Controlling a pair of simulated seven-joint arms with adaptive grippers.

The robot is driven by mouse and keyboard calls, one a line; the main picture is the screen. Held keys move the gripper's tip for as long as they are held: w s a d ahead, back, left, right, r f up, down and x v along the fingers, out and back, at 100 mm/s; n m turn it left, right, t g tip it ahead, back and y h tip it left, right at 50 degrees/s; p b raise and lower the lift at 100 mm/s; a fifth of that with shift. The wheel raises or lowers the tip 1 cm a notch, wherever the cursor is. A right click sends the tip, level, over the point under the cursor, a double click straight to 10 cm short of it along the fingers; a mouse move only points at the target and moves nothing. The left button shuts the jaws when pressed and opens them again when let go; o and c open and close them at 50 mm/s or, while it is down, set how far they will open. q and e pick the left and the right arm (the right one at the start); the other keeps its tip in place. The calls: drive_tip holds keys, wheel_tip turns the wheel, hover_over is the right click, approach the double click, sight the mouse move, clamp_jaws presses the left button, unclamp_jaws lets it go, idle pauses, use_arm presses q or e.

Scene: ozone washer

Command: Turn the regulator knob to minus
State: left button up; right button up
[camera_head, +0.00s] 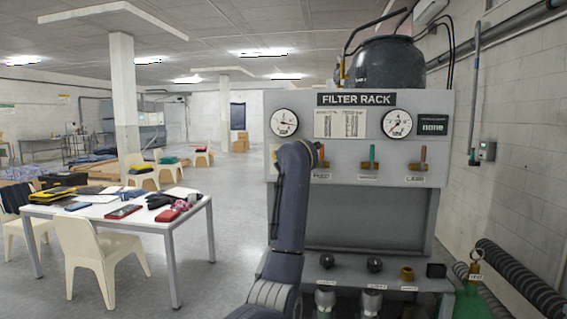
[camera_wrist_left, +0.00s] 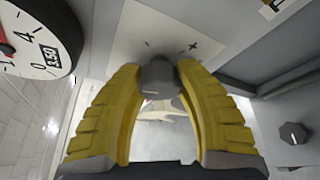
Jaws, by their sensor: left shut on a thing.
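The regulator knob (camera_wrist_left: 158,74) is a small grey knob on a white plate (camera_wrist_left: 128,42) with a minus mark at the left and a plus mark at the right. My left gripper (camera_wrist_left: 163,80) has its yellow fingers closed around the knob in the left wrist view. The fingers hide part of the knob, and I cannot tell which mark it points to. In the head view my left arm stands in front of the left side of the filter rack (camera_head: 350,210) and hides the knob and the gripper. My right gripper is in neither view.
A round gauge (camera_wrist_left: 32,35) sits close to the left finger; the head view shows two gauges (camera_head: 284,122) (camera_head: 397,122) on the rack. Another dark knob (camera_wrist_left: 293,133) is at the right in the wrist view. Several valves with coloured handles (camera_head: 370,160) line the panel. A cluttered table (camera_head: 150,222) stands left.

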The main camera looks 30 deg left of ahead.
use_arm(q)
drive_tip(key=n+h, duration=0.3)
drive_tip(key=n, duration=0.1)
drive_tip(key=shift+f+n, duration=0.1)
drive_tip(key=shift+n, duration=0.2)
drive_tip(key=n+t+h, duration=0.1)
drive_tip(key=n+h, duration=0.1)
drive_tip(key=n, duration=0.2)
drive_tip(key=shift+f+h, duration=0.1)
drive_tip(key=shift+h, duration=0.3)
drive_tip(key=n+h, duration=0.1)
drive_tip(key=n, duration=0.1)
drive_tip(key=n+t+h, duration=0.1)
drive_tip(key=n, duration=0.1)
drive_tip(key=shift+w+d+n+t+h, duration=0.1)
drive_tip(key=shift+n+t+h, duration=0.2)
drive_tip(key=n+t+h, duration=0.1)
drive_tip(key=n, duration=0.1)
drive_tip(key=n+t, duration=0.1)
drive_tip(key=n, duration=0.1)
drive_tip(key=shift+n+h, duration=0.4)
drive_tip(key=shift+d, duration=0.1)
drive_tip(key=o, duration=1)
drive_tip(key=shift+w, duration=0.1)
drive_tip(key=shift+o, duration=1.3)
drive_tip(key=s+r, duration=0.1)
drive_tip(key=s, duration=1.1)
drive_tip(key=shift+r, duration=0.35)
